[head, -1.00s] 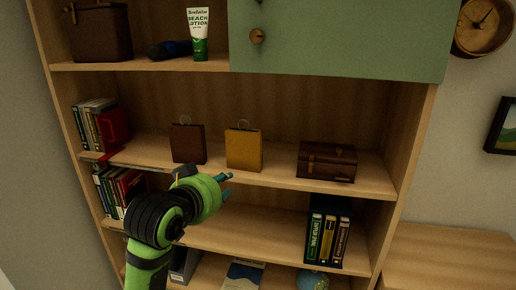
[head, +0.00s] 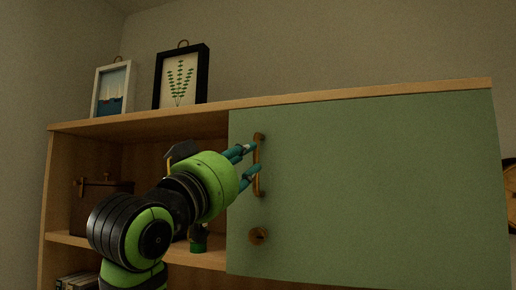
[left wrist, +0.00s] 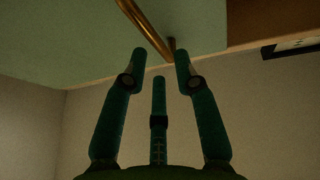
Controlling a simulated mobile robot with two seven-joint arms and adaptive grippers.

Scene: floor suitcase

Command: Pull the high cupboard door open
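The high cupboard door (head: 375,185) is a green panel at the upper right of the shelf unit and is closed in the head view. Its brass bar handle (head: 257,186) stands upright near the door's left edge, above a round brass keyhole plate (head: 258,236). My left gripper (head: 250,158) has its teal fingertips right at the handle; I cannot tell whether they touch it. In the left wrist view the gripper (left wrist: 160,60) has its fingers spread, with the handle (left wrist: 147,29) just beyond the tips and nothing visibly gripped. My right gripper is not in view.
Two framed pictures (head: 181,77) (head: 112,90) stand on top of the unit. A round wooden clock (head: 511,205) hangs at right.

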